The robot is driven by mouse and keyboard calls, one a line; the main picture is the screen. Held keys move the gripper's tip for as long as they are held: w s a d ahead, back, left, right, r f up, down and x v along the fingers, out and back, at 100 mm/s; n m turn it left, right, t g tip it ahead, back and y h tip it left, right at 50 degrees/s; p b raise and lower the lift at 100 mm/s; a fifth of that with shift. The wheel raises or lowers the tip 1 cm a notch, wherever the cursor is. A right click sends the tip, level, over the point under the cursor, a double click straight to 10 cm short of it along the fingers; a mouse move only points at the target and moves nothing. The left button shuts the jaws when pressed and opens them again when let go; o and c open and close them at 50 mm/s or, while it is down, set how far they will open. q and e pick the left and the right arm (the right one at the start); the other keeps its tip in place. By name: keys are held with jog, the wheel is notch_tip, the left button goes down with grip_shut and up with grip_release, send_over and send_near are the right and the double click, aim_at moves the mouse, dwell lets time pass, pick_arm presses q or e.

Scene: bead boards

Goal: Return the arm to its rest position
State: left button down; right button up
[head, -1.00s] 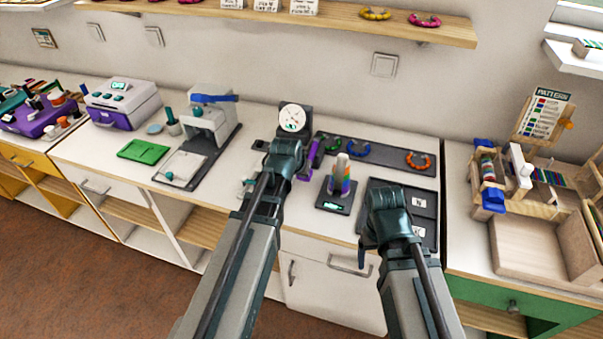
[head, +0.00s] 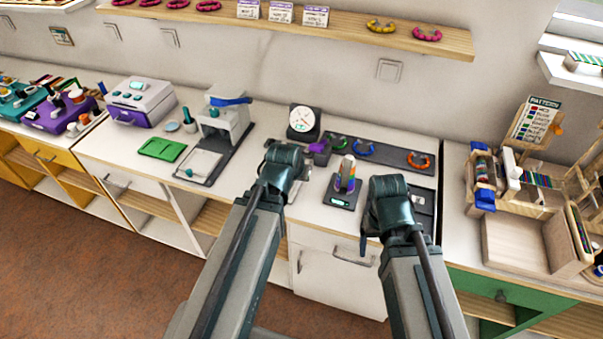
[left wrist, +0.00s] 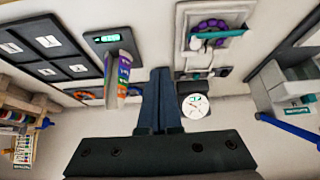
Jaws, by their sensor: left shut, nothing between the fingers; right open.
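My left arm reaches in over the white counter (head: 268,118). Its wrist hides the fingers in the head view. In the left wrist view my left gripper (left wrist: 158,72) has its two dark fingers together with nothing between them. It is above the counter, between a small scale with a striped coloured stack (left wrist: 123,72) and a round white dial gauge (left wrist: 197,105). My right gripper (head: 365,240) points down over the counter's front, right of the scale (head: 341,199). Its wrist hides most of the fingers. I see nothing held in it.
Behind the arms are the dial gauge (head: 303,121), a purple item (head: 320,150) and a dark strip with coloured bead rings (head: 391,155). A white press (head: 224,122) stands left. A wooden loom (head: 515,180) stands right. A shelf (head: 345,28) crosses above.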

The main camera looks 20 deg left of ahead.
pick_arm(q)
jog(key=shift+w+f, duration=0.15)
jog(key=shift+w, duration=0.1)
jog(key=s+d+f+m+g+y, duration=0.1)
jog(key=s+d+f+m+g, duration=0.2)
jog(key=s+d+g, duration=0.4)
jog(key=s+d, duration=0.5)
jog(key=s, duration=0.2)
jog(key=shift+s+d+f+y, duration=0.15)
jog(key=shift+s+d+y, duration=0.15)
dwell(2.1)
